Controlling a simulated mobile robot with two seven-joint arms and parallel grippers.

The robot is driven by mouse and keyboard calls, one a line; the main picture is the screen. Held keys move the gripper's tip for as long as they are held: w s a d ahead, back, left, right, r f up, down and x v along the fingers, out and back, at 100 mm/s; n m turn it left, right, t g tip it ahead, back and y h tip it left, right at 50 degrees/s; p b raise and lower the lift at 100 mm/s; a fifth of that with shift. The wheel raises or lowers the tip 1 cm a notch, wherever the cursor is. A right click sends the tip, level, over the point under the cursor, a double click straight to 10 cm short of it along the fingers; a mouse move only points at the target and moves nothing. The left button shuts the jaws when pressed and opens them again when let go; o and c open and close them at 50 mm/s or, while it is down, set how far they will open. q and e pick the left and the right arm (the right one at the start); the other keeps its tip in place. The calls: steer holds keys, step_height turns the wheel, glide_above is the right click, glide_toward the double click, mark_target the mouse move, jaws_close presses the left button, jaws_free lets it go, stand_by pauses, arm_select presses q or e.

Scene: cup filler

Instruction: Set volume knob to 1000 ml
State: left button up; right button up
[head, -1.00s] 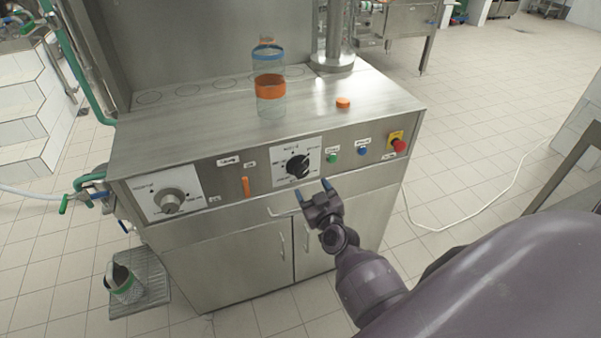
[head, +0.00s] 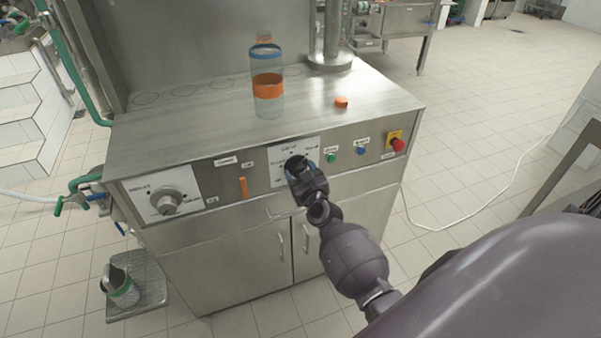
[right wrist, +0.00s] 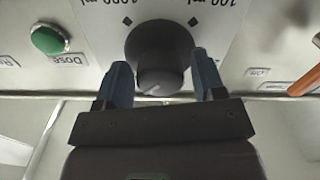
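The volume knob (head: 294,161) is black and sits on a white dial plate (head: 279,180) on the machine's front panel. In the head view my right gripper partly hides it. In the right wrist view the knob (right wrist: 158,52) stands between the two blue fingertips of my open right gripper (right wrist: 161,80). Gaps show between the fingers and the knob. Upside-down ml marks show on the plate beyond the knob, partly cut off. The right gripper (head: 301,170) also shows in the head view, right at the dial. My left gripper is not in view.
A grey knob (head: 166,201) is on the panel's left. An orange lever (head: 243,188), a green button (head: 331,158), a blue button (head: 361,151) and a red emergency button (head: 398,145) are nearby. A bottle (head: 267,75) and an orange cap (head: 341,101) stand on top.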

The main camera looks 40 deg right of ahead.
steer(key=c, duration=0.7)
steer(key=shift+m+p, duration=0.35)
steer(key=shift+m, duration=1.65)
steer(key=shift+c, duration=0.2)
steer(key=m, duration=0.9)
steer(key=shift+f+m, duration=0.1)
steer(key=shift+m, duration=2.2)
steer(key=o, duration=0.9)
steer(key=shift+s, duration=0.15)
